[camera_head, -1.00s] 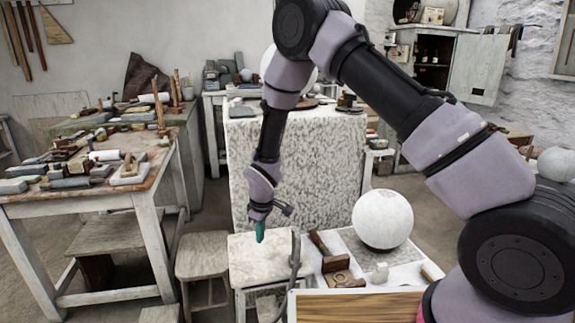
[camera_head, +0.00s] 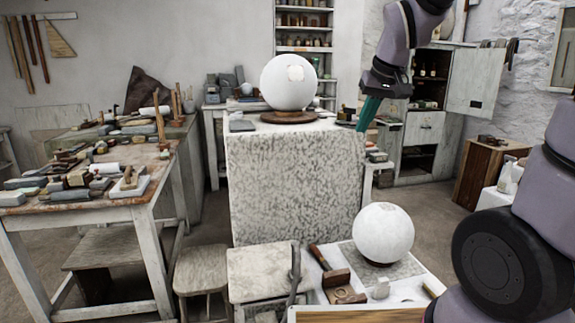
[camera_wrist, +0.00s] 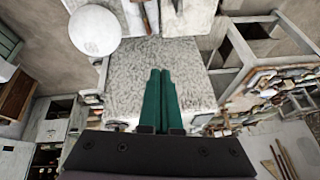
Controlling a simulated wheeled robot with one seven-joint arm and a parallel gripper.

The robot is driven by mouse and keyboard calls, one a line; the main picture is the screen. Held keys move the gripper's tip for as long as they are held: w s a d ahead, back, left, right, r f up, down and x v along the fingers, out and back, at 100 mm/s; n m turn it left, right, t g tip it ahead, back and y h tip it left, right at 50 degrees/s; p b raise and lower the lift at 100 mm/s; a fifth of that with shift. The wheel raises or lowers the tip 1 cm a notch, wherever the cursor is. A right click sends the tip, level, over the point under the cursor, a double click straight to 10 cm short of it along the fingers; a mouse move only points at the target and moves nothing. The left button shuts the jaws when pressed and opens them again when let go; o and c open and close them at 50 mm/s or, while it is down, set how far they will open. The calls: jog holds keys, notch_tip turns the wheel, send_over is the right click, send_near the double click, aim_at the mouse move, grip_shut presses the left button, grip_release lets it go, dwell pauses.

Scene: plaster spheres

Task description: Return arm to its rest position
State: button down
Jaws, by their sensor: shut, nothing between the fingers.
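My gripper (camera_head: 369,113) is raised in the upper right of the head view, with its green fingers pointing down. It is shut and empty, in front of the open cabinet in the picture and to the right of the speckled plinth's top. In the wrist view my gripper (camera_wrist: 160,75) shows two green fingers side by side with nothing held between them. My upper arm runs out of the head view at the top, and my lower links fill the right edge.
A white sphere (camera_head: 288,82) stands on the speckled plinth (camera_head: 295,185). Another white sphere (camera_head: 383,232) stands on a low tray with tools. A cluttered workbench (camera_head: 85,203) is at left; stools (camera_head: 262,270) stand in front. An open cabinet (camera_head: 478,77) is at back right.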

jog(key=s+d+r+m+t, duration=0.1)
jog(key=s+d+r+m, duration=0.1)
jog(key=s, duration=0.5)
jog(key=s+d+r+m+t, duration=0.1)
jog(key=s+d+r+m, duration=0.2)
jog(key=s, duration=0.4)
jog(key=shift+d+r, duration=0.4)
jog(key=shift+d, duration=0.4)
